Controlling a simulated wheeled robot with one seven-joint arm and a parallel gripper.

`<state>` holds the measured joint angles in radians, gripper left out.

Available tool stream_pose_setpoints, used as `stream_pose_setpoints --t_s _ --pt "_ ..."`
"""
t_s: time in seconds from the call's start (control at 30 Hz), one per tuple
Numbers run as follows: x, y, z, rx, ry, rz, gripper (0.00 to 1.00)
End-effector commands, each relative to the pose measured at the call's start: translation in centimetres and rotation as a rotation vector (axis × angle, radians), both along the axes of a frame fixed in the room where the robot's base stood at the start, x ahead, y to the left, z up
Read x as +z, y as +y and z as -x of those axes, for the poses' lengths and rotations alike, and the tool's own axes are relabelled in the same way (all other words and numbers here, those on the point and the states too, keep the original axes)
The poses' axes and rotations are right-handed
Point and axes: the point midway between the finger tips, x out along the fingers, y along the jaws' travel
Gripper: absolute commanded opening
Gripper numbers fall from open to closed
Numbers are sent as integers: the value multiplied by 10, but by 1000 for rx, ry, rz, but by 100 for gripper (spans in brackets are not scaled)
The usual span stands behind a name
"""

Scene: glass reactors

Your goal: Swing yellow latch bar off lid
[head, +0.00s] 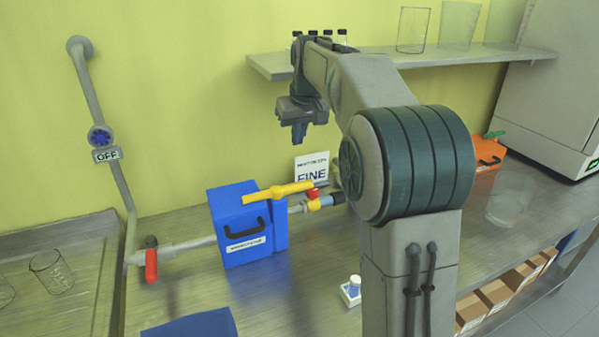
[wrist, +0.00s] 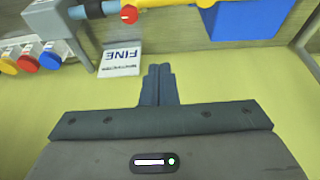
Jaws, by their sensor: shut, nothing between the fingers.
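The yellow latch bar (head: 278,191) lies across the top of the blue box (head: 240,228) in the head view, reaching to the right past the box's edge. The box has a black handle and a white label on its front. In the wrist view the blue box (wrist: 245,18) is at the top right, with the end of the yellow bar (wrist: 205,3) beside it at the top edge. My gripper (head: 299,138) is above and behind the box, to its right, apart from the bar. In the wrist view my gripper's fingers (wrist: 159,72) are together and empty.
A white FINE sign (head: 312,168) stands behind the bar's end. A pipe with a red handle (head: 151,265) runs left of the box. A shelf (head: 420,58) with glassware hangs above. A small white item with a blue top (head: 352,290) is on the bench.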

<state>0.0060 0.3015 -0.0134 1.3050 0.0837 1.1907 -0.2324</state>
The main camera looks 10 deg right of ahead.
Motion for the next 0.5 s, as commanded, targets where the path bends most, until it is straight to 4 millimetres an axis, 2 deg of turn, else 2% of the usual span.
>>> stream_pose_setpoints --t_s 0.17,0.27,0.5 --pt "-3 0 -1 0 1 0 0" --pt "-13 1 -4 0 3 0 0" --pt "-57 4 -20 -1 5 0 0"
